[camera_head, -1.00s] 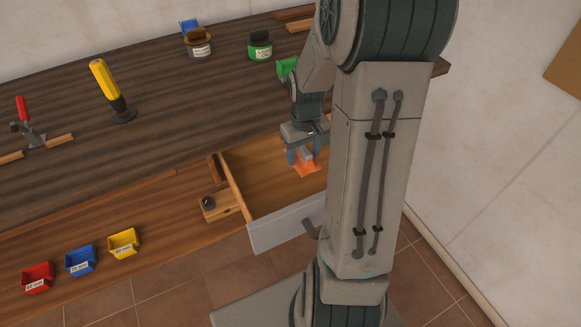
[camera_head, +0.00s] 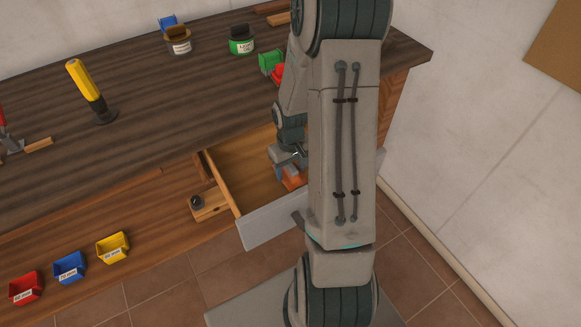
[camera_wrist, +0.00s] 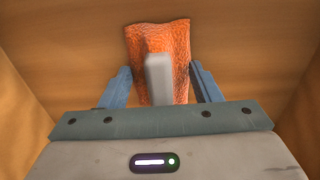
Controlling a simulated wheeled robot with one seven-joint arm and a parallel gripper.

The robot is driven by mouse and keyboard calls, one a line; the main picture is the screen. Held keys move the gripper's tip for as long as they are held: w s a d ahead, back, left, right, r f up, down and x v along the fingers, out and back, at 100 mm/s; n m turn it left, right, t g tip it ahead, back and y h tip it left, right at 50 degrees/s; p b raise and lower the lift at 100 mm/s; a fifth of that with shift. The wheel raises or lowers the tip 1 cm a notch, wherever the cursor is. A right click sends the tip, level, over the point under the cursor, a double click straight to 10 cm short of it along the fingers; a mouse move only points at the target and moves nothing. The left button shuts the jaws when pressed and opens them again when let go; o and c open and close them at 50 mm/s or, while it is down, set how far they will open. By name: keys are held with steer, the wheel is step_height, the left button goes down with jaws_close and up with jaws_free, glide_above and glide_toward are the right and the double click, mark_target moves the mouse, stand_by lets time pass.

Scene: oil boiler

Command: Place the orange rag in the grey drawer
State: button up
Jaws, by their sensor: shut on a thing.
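The grey drawer (camera_head: 268,223) is pulled open under the workbench, with a grey front and a bare wooden inside. My gripper (camera_head: 284,170) is over or inside its right part, partly hidden by my arm. The orange rag (camera_head: 292,182) is at my fingertips. In the wrist view my gripper (camera_wrist: 160,80) has its blue fingers on either side of the orange rag (camera_wrist: 142,40), shut on it. A pale grey block-like piece stands at the rag's middle. Wooden drawer walls show at both sides. I cannot tell whether the rag touches the drawer bottom.
A yellow-handled tool (camera_head: 88,90) stands on the dark bench top, with cans (camera_head: 242,42) and small bins (camera_head: 270,62) at the back. Red, blue and yellow bins (camera_head: 113,247) sit on the lower shelf. A wooden block with a black knob (camera_head: 205,205) is left of the drawer.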

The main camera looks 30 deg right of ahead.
mark_target(290, 165)
steer(key=shift+f, duration=0.25)
steer(key=o, duration=0.9)
steer(key=shift+r, duration=0.1)
steer(key=shift+o, duration=0.2)
steer(key=shift+r, duration=0.1)
step_height(290, 165, up, 11)
steer(key=shift+r+p, duration=0.1)
steer(key=shift+p, duration=0.6)
steer(key=s+a+r+t, duration=0.2)
steer(key=s+a+r, duration=1)
steer(key=shift+s+a+r+m+t, duration=0.15)
steer(key=shift+s+r+m+t, duration=0.15)
steer(key=shift+s+r, duration=0.1)
